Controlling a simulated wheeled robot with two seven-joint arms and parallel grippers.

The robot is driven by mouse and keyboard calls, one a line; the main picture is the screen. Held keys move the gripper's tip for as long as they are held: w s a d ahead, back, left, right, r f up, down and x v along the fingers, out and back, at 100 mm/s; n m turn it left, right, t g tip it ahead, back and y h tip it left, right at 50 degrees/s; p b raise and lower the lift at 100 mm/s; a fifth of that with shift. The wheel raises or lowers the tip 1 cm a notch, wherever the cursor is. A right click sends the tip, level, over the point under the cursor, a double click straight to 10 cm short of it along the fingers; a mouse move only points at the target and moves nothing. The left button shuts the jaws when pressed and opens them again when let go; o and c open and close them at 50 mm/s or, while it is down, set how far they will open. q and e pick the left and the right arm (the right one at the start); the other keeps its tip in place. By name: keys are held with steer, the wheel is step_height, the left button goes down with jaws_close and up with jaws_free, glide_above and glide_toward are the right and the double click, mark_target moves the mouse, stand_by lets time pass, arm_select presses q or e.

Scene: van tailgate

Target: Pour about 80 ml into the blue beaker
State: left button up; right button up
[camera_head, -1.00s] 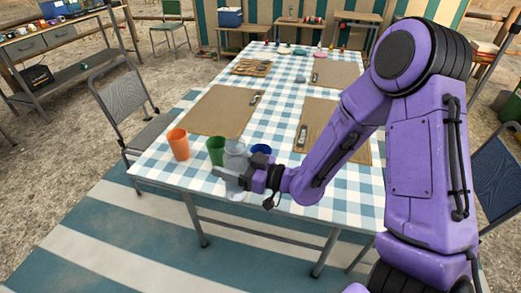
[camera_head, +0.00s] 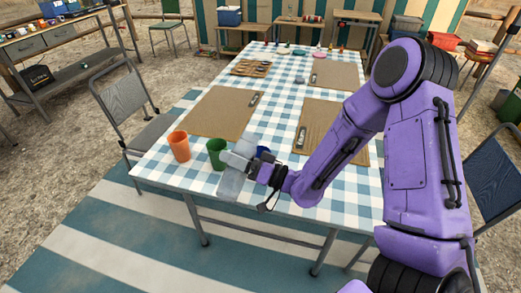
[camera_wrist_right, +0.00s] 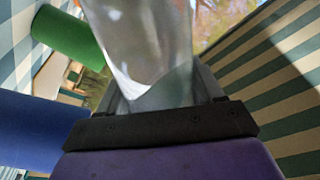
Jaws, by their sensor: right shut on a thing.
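My right gripper (camera_head: 240,163) is shut on a clear vessel (camera_head: 230,184) near the table's front edge. The vessel is tilted, its upper end leaning right and away in the head view. In the wrist view the clear vessel (camera_wrist_right: 145,40) fills the space between the fingers; I cannot tell its liquid level. In the wrist view the blue beaker (camera_wrist_right: 30,130) is at the lower left. I see no stream of liquid. My left gripper is not in view.
A green beaker (camera_head: 216,152) stands close left of the vessel, and an orange beaker (camera_head: 180,145) further left. Brown mats (camera_head: 218,112) lie on the checked tablecloth (camera_head: 285,95). A folding chair (camera_head: 130,105) stands at the table's left side.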

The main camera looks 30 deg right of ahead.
steer(key=shift+r+m, duration=0.25)
steer(key=shift+m, duration=0.15)
steer(key=shift+a+f+m+t+b, duration=0.2)
steer(key=shift+f+m+t+b, duration=0.3)
steer(key=shift+m, duration=0.6)
step_height(320, 180, down, 2)
steer(key=shift+s+a+f+m+h+b, duration=0.1)
steer(key=shift+m+h+b, duration=0.2)
steer(key=shift+m, duration=0.25)
steer(key=shift+f+m+h+b, duration=0.1)
steer(key=shift+m+h+b, duration=0.1)
steer(key=shift+m+b, duration=0.25)
steer(key=shift+r+m+p, duration=0.3)
steer(key=shift+r+p, duration=0.2)
steer(key=shift+p, duration=0.05)
steer(key=shift+r+m+t+p, duration=0.25)
steer(key=shift+m+t+p, duration=0.1)
steer(key=shift+m, duration=0.35)
steer(key=shift+r+m, duration=0.15)
steer(key=shift+m, duration=0.15)
steer(key=shift+d+r+m+t+h+p, duration=0.25)
steer(key=shift+d+r+m+h+p, duration=0.25)
steer(key=shift+m+p, duration=0.4)
steer(key=shift+w+d+r+m+h+p, duration=0.15)
steer(key=shift+r+m+h+p, duration=0.15)
steer(key=shift+m, duration=0.35)
steer(key=shift+w+a+r+m+h+p, duration=0.1)
steer(key=shift+w+r+m+h+p, duration=0.2)
steer(key=shift+m, duration=0.35)
